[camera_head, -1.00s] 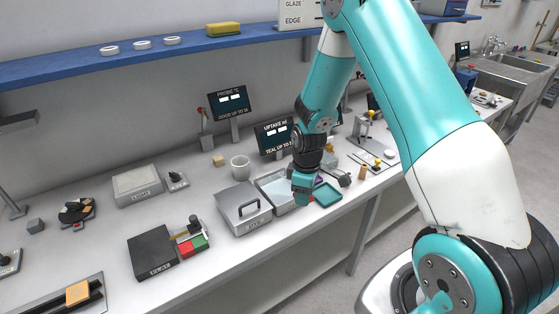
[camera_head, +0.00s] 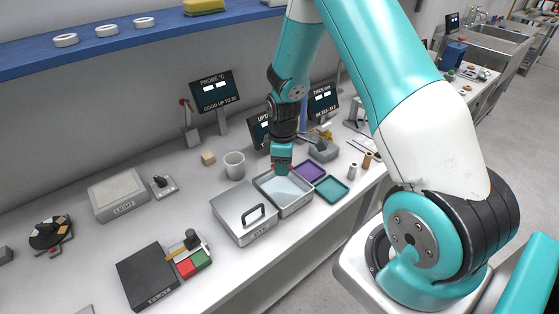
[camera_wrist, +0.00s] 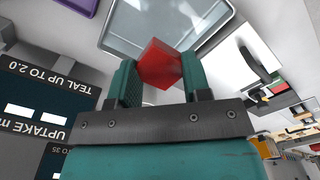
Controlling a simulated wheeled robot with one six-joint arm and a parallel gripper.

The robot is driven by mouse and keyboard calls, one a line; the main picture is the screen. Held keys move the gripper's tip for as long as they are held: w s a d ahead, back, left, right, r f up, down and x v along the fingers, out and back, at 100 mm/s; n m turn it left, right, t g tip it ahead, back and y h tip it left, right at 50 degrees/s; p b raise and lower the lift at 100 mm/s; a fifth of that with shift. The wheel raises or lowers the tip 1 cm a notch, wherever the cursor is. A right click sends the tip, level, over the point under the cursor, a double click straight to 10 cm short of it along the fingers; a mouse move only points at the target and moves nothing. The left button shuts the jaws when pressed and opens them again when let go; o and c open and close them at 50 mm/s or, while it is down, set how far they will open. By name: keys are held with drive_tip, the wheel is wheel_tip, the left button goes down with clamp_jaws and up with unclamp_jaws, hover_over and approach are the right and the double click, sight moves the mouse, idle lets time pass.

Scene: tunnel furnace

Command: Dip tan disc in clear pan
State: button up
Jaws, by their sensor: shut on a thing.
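My gripper (camera_head: 281,168) is over the back part of the clear pan (camera_head: 297,207), pointing down. In the wrist view my gripper (camera_wrist: 160,75) is shut on a red block-like piece (camera_wrist: 160,64), held between teal fingers. The clear pan also shows in the wrist view (camera_wrist: 135,38), beyond the red piece, with pale liquid or a pale floor inside. The red piece appears above the pan; I cannot tell whether it touches anything inside. I cannot make out a tan disc in either view.
A lidded metal box (camera_head: 243,212) stands left of the pan. Purple (camera_head: 309,172) and teal (camera_head: 331,190) trays are at its right. A white mug (camera_head: 234,165) and a tan block (camera_head: 208,158) stand behind. A display (camera_head: 257,131) is close behind my gripper.

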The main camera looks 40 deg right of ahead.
sight(283, 194)
drive_tip(key=shift+f+b, duration=3.35)
drive_tip(key=shift+f, duration=1.35)
drive_tip(key=shift+r, duration=0.1)
drive_tip(key=shift+r+p, duration=3.85)
drive_tip(key=shift+r, duration=1.1)
